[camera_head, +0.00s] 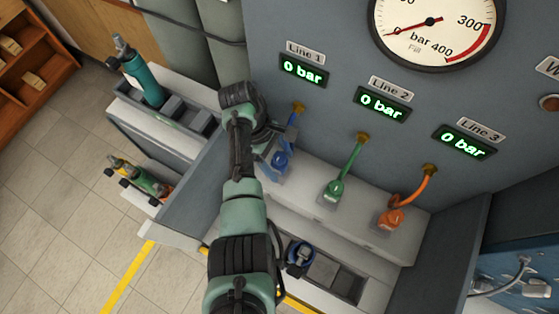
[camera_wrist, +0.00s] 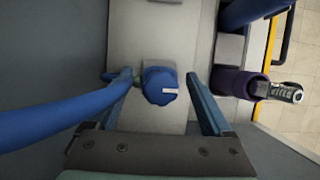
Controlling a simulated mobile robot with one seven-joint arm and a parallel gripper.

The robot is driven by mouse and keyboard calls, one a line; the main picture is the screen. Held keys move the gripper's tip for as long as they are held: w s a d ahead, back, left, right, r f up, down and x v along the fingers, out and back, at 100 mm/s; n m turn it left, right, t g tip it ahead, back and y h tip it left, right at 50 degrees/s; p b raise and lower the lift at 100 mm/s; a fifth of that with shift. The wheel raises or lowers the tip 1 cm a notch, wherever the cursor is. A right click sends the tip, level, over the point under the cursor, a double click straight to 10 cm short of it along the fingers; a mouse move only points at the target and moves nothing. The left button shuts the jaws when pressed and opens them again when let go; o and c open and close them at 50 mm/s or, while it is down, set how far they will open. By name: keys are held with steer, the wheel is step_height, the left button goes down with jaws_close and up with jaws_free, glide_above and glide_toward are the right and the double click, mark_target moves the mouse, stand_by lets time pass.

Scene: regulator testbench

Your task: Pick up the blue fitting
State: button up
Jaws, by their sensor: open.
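The blue fitting (camera_head: 281,162) sits in a small holder on the light ledge below the Line 1 display, with a blue hose (camera_head: 292,122) above it. In the wrist view the blue fitting (camera_wrist: 160,85) shows from above as a rounded blue cap with a pale label. My gripper (camera_wrist: 158,78) is open, with one finger on each side of the fitting and a visible gap to the right finger. The blue hose (camera_wrist: 50,120) comes in from the left and meets the left finger in the picture; contact is unclear. My wrist partly hides the gripper in the head view.
A green fitting (camera_head: 334,189) and an orange fitting (camera_head: 391,219) stand to the right on the ledge. The panel wall rises close behind. A purple cylinder (camera_wrist: 240,83) shows at right in the wrist view.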

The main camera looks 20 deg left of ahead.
jaws_close()
steer(key=shift+r, duration=0.15)
stand_by(0.4)
step_height(320, 180, up, 10)
steer(key=shift+f+p, duration=0.1)
steer(key=shift+p, duration=0.25)
